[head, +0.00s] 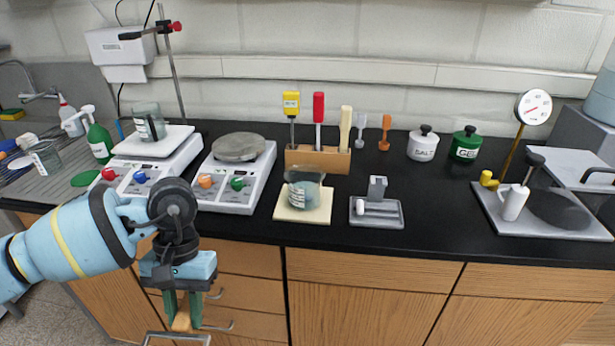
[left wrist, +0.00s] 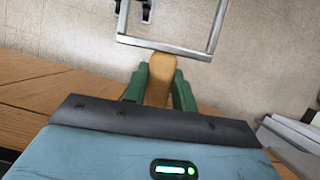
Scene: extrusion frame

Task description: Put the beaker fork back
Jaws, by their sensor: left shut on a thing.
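My left gripper (head: 182,306) is shut on a tan wooden handle, which I take for the beaker fork's (head: 181,319). It hangs in front of the drawers, below the counter's front edge. A metal bar of the fork shows at the bottom of the head view. In the left wrist view the green fingers sit on both sides of the handle (left wrist: 160,72), and a square metal frame (left wrist: 165,46) extends beyond it. The far end of the fork is cut off. A grey tray with an upright block (head: 376,211) stands on the counter. My right gripper is not in view.
A glass beaker (head: 305,190) stands on a cream pad, left of the grey tray. A wooden rack (head: 318,160) holds several upright tools behind it. Two hotplate-like devices (head: 232,188) stand at the left. The black counter (head: 440,205) is clear right of the tray.

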